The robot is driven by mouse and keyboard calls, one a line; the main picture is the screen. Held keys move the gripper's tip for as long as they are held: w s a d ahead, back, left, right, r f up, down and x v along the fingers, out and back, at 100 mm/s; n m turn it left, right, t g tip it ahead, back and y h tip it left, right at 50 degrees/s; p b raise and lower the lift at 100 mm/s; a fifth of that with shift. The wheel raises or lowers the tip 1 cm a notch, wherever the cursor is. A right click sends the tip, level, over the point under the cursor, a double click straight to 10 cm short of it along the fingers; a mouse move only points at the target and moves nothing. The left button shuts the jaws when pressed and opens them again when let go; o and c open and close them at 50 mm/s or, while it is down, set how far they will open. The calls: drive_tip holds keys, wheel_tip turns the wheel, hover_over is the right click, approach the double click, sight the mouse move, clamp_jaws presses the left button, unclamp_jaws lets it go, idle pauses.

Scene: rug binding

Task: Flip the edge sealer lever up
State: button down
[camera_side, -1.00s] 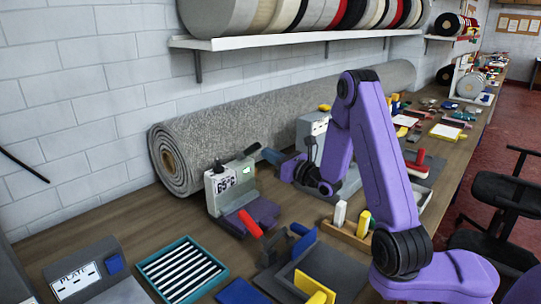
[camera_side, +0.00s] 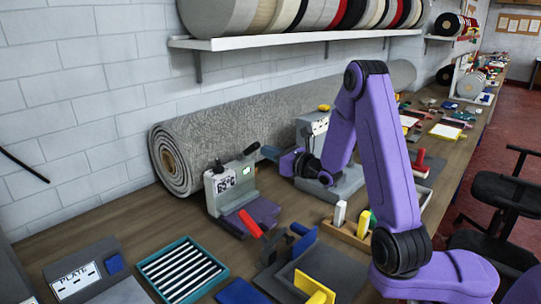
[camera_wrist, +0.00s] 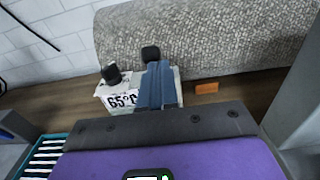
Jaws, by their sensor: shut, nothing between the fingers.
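The edge sealer (camera_side: 219,196) is a pale box with a 65°C label and a small green display. It stands on the bench in front of the grey rolled rug, and also shows in the wrist view (camera_wrist: 111,101). Its dark lever (camera_side: 251,149) lies along the top with a black knob end; black knobs show past my fingers in the wrist view (camera_wrist: 150,53). My gripper (camera_side: 264,151) is shut and empty, its blue fingers (camera_wrist: 160,68) just right of the knob at about its height. I cannot tell whether they touch.
A purple plate with a red handle (camera_side: 249,223) lies before the sealer. Another grey machine (camera_side: 309,130) stands close behind my wrist. A teal tray (camera_side: 182,269) with white bars is at front left. The rolled rug (camera_side: 225,130) blocks the back. Bare bench lies left of the sealer.

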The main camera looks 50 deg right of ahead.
drive_tip(key=shift+w+r+g, duration=0.1)
drive_tip(key=shift+r+g, duration=0.1)
drive_tip(key=shift+g, duration=0.1)
drive_tip(key=shift+w+r+g, duration=2.2)
drive_tip(key=shift+w+r, duration=0.7)
drive_tip(key=shift+w, duration=0.25)
drive_tip(key=shift+w+r, duration=0.3)
drive_tip(key=shift+w, duration=0.3)
drive_tip(key=shift+s, duration=0.1)
